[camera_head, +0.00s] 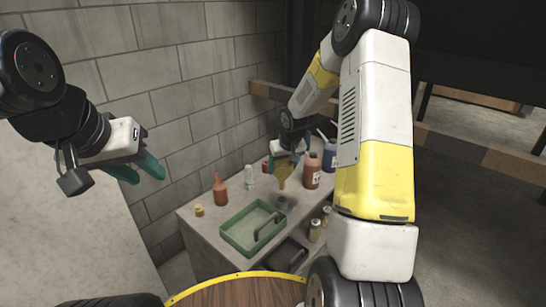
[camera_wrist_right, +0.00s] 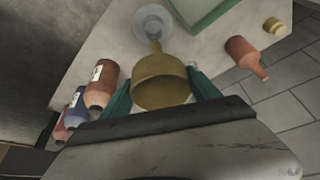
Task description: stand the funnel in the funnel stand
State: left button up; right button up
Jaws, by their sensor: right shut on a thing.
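The mustard-yellow funnel (camera_head: 282,177) is held between the teal fingers of my right gripper (camera_head: 285,161), above the table, wide mouth up and spout down. In the right wrist view the funnel (camera_wrist_right: 160,82) fills the space between the fingers of my right gripper (camera_wrist_right: 162,92). A grey, round piece that looks like the funnel stand (camera_head: 283,203) is on the table below the funnel. In the right wrist view the stand (camera_wrist_right: 150,17) shows just past the spout; whether they touch cannot be told. My left gripper (camera_head: 138,169) is open and empty, left of the table.
A green tray (camera_head: 232,243) with a dark handle stands beside the stand on the table (camera_head: 192,227). A red-brown bottle (camera_head: 220,190), a white bottle (camera_head: 249,178) and a small yellow piece (camera_head: 199,210) are at left. A brown bottle (camera_head: 312,172) and blue container (camera_head: 329,158) stand close right.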

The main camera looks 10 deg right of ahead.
send_over(282, 189)
jog(key=shift+w+d+f, duration=0.1)
jog(key=shift+w+f, duration=0.1)
jog(key=shift+f, duration=1.05)
jog(key=shift+w+f, duration=0.15)
jog(key=shift+f, duration=1.05)
jog(key=shift+f, duration=2.1)
dwell(0.9)
jog(key=o, duration=1.5)
jog(key=v, duration=1.4)
jog(key=shift+w+r, duration=0.15)
jog(key=shift+r, duration=0.15)
jog(key=s+a+r+t, duration=0.1)
jog(key=s+r, duration=0.6)
jog(key=r, duration=0.4)
jog(key=s+a+r, duration=0.1)
jog(key=s+r, duration=0.2)
jog(key=s, duration=0.4)
jog(key=s+a+r+y, duration=0.1)
jog(key=s+a+r, duration=0.1)
jog(key=s, duration=0.5)
jog(key=s+a+r+m, duration=0.1)
jog(key=s+r, duration=0.3)
jog(key=s, duration=0.3)
jog(key=shift+a+r+t+y, duration=0.2)
jog(key=shift+r+t+y, duration=0.1)
jog(key=shift+r+t, duration=0.1)
